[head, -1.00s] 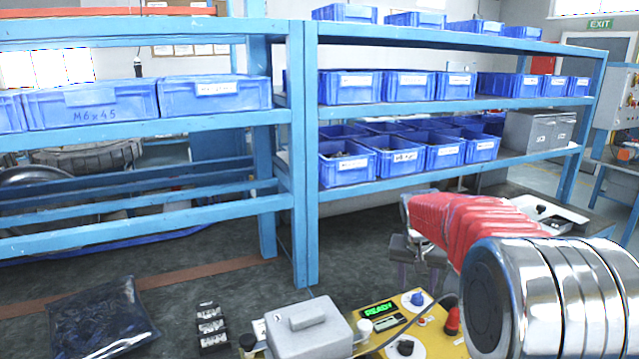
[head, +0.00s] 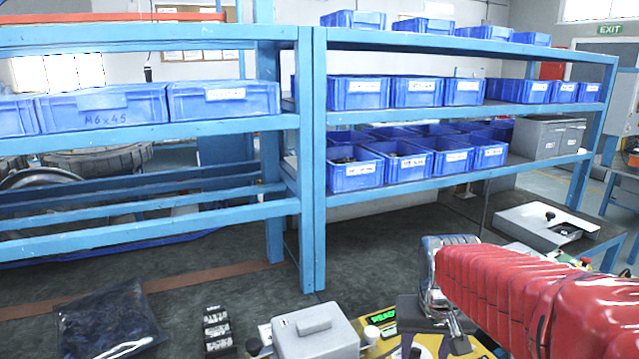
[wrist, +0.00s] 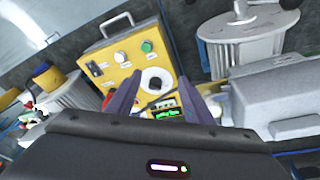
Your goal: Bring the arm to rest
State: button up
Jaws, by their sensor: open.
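My arm, in a red ribbed sleeve, reaches in from the right of the head view. My gripper (head: 428,338) hangs at its end, pointing down over the bench. In the wrist view, its two dark fingers (wrist: 165,95) stand apart with nothing held between them. Beyond them is a yellow control box (wrist: 103,58) with a lit green display, buttons and a white round knob. The box also shows in the head view (head: 383,309), partly hidden by my gripper. Whether the fingers touch the box cannot be told.
A grey lidded box (head: 316,333), black small parts (head: 216,329) and a dark bag (head: 108,322) lie on the bench. Blue shelving (head: 312,160) with blue bins stands behind. A motor-like grey part (wrist: 250,35) is near the box. Bare bench lies at centre left.

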jog(key=s+a+r+t, duration=0.1)
jog(key=s+a+r, duration=0.1)
jog(key=s, duration=0.6)
jog(key=s+a+r+n+t, duration=0.1)
jog(key=s+a+t, duration=0.1)
jog(key=s, duration=0.6)
jog(key=shift+a+r+y, duration=0.15)
jog(key=shift+r+y, duration=0.25)
